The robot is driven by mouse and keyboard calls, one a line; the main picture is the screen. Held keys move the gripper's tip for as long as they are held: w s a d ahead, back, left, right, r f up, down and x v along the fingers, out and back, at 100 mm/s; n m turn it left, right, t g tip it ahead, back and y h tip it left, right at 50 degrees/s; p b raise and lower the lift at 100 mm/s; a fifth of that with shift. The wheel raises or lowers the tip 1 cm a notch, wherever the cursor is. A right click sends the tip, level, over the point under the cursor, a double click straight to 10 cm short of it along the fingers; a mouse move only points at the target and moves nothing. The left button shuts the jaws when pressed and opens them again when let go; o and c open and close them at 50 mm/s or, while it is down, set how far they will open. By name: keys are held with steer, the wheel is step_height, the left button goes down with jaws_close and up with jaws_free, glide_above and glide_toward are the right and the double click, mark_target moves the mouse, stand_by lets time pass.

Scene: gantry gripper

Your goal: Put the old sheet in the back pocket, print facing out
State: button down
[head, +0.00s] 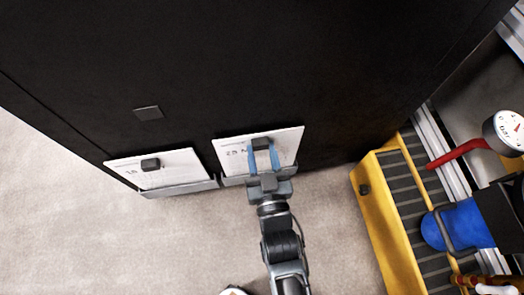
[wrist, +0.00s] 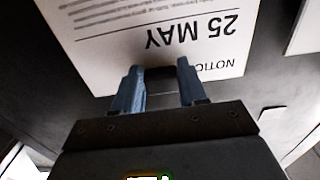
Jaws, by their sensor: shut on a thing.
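A white printed sheet (head: 232,149) stands against the black panel in the middle of the head view. In the wrist view the sheet (wrist: 110,48) reads "25 MAY" and "NOTICE" upside down, its print facing out from the panel. My gripper (head: 262,148) is shut on the dark tab on this sheet's face; the blue fingers also flank it in the wrist view (wrist: 159,72). A grey pocket (head: 233,181) shows at the sheet's lower edge; I cannot tell whether the sheet sits inside it. A second sheet (head: 180,166) with a dark tab stands in the left pocket (head: 190,188).
A small dark square (head: 148,113) sits on the black panel (head: 240,60) above the sheets. A yellow step (head: 378,205) stands at right, with a blue cylinder (head: 462,228), a red pipe (head: 458,153) and a gauge (head: 507,131). The floor (head: 130,240) at left is clear.

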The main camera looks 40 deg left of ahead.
steer(key=shift+f+b, duration=0.3)
steer(key=shift+f, duration=0.6)
steer(key=c, duration=0.5)
jaws_free()
steer(key=shift+c, duration=0.2)
steer(key=p+v, duration=0.2)
steer(key=v, duration=0.5)
steer(key=shift+s+d+p, duration=0.25)
steer(key=shift+s+p, duration=0.05)
steer(key=shift+p, duration=0.1)
steer(key=shift+d, duration=0.15)
